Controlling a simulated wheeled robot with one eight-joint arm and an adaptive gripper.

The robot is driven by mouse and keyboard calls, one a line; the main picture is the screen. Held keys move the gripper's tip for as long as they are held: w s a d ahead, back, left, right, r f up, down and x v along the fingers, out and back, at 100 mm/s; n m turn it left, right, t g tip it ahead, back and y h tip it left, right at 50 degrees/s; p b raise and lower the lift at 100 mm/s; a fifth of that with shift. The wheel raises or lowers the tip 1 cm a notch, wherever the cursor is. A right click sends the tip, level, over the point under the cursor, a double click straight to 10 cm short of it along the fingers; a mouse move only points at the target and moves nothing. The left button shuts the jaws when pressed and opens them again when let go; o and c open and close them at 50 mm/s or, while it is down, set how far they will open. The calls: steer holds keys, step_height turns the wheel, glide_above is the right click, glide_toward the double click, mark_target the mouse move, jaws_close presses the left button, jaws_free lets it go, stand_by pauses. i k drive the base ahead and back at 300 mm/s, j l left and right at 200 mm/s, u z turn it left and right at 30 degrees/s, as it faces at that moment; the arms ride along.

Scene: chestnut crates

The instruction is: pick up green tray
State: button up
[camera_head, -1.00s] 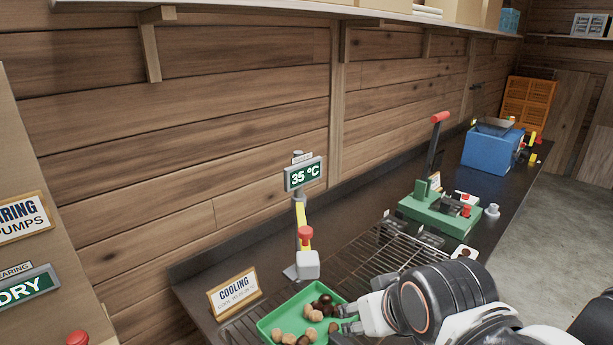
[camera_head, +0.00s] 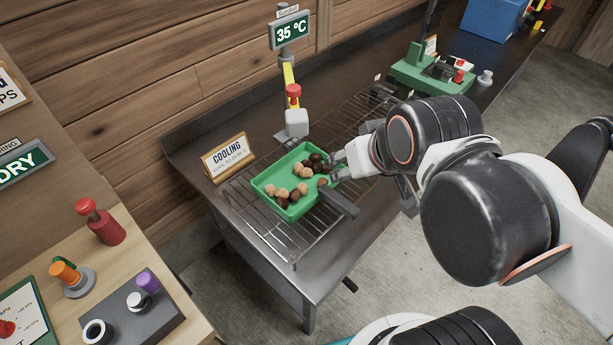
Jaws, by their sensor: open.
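The green tray (camera_head: 268,198) sits on a wire cooling rack on the dark bench, in the middle of the head view. It holds several light and dark brown chestnuts (camera_head: 284,194). I cannot tell whether the fingers touch the tray. My arm comes in from the right.
A "COOLING" sign (camera_head: 226,157) stands left of the tray. A 35 °C display post (camera_head: 291,30) with a red-topped grey device (camera_head: 296,122) stands behind it. A green machine (camera_head: 432,70) and a blue box (camera_head: 494,18) are farther back. A wooden table with knobs is at lower left.

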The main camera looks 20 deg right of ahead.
mark_target(294, 184)
steer(key=z, duration=1.45)
steer(key=u, duration=1.65)
steer(key=k+l+u, duration=0.25)
steer(key=l, duration=0.2)
steer(key=k+l+u, duration=0.1)
steer(key=l+u, duration=0.15)
steer(key=l, duration=0.2)
steer(key=k+l+u, duration=0.3)
steer(key=i+l, duration=0.05)
steer(key=l, duration=0.05)
